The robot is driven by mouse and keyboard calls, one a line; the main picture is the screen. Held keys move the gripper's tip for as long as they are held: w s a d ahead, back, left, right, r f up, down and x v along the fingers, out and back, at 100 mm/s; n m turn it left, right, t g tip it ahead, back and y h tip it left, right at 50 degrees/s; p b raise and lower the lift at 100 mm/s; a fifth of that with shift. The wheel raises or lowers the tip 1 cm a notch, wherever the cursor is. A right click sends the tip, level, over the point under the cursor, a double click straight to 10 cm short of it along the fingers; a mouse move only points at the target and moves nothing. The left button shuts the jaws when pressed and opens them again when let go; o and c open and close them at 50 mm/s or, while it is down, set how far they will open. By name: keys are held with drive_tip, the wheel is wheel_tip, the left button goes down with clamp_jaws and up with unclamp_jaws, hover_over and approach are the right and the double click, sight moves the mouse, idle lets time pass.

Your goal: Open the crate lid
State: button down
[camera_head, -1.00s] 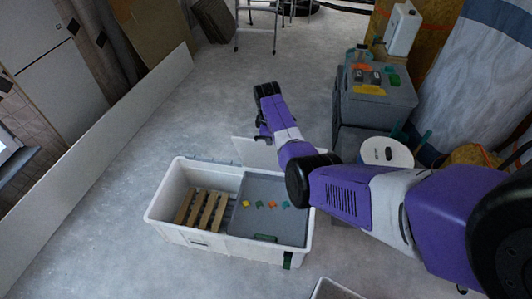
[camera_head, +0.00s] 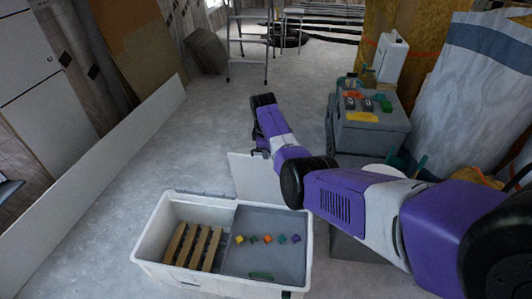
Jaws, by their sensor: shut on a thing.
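The white crate (camera_head: 148,232) stands on the floor at the lower middle. Its left half is open and shows wooden slats (camera_head: 180,243). Its right half shows a grey surface (camera_head: 262,222) with several small coloured pieces in a row. A pale lid panel (camera_head: 250,180) stands raised at the crate's far side, behind the right half. My gripper (camera_head: 259,150) is at this panel's upper edge and is shut on it. The arm hides the panel's right part, and the fingertips are small and dark.
A grey box (camera_head: 370,137) with coloured items on top stands to the right, partly behind my arm. A ladder (camera_head: 248,45) stands at the back. The floor between the board and the crate is clear.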

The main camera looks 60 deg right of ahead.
drive_tip(key=c, duration=1.5)
unclamp_jaws()
drive_tip(key=v, duration=0.7)
drive_tip(key=shift+r+p, duration=0.3)
drive_tip(key=shift+a, duration=0.1)
